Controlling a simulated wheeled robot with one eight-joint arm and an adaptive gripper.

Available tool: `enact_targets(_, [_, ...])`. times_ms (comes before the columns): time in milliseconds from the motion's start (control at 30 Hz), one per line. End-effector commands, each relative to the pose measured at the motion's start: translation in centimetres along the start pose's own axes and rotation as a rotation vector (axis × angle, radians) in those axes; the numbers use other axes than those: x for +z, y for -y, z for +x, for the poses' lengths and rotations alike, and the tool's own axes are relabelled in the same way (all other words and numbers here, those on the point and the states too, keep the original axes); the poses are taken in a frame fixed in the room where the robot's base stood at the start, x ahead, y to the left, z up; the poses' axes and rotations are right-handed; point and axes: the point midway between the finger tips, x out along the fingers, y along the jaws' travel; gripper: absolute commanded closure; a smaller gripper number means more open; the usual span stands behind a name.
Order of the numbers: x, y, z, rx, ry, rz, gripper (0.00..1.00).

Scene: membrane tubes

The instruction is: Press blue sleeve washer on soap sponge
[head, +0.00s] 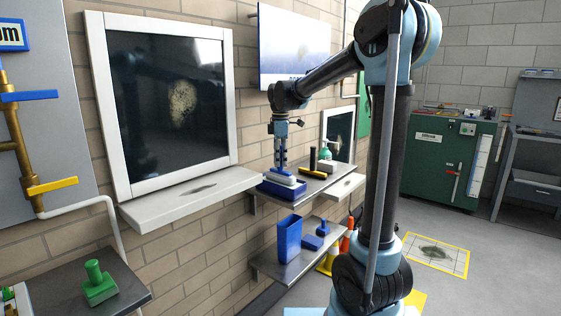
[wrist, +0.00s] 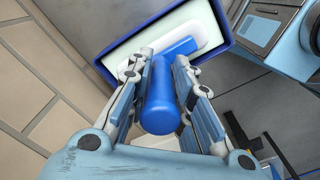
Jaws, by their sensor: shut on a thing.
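My gripper (wrist: 157,72) is shut on the blue handle (wrist: 160,100) of the blue sleeve washer, with a finger on each side. The washer's white sleeve (wrist: 212,32) lies across the pale soap sponge (wrist: 128,50) in a blue tray (wrist: 106,72). In the head view my gripper (head: 281,160) points down over the blue tray (head: 290,192) on the upper shelf. The white sleeve (head: 284,179) shows low, at the tray's top. I cannot tell whether it touches the sponge or hangs just above it. The handle is mostly hidden by my gripper in the head view.
A blue bin (head: 289,238) stands on the lower shelf. A dark window (head: 170,108) with a white sill (head: 190,200) is left.

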Motion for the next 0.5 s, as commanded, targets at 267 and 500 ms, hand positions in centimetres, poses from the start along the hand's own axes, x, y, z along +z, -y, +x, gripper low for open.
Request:
enact_targets(267, [0.0,0.0,-0.1,0.000,0.000,0.000,0.99])
enact_targets(500, [0.0,0.0,-1.5,0.000,0.000,0.000,0.99])
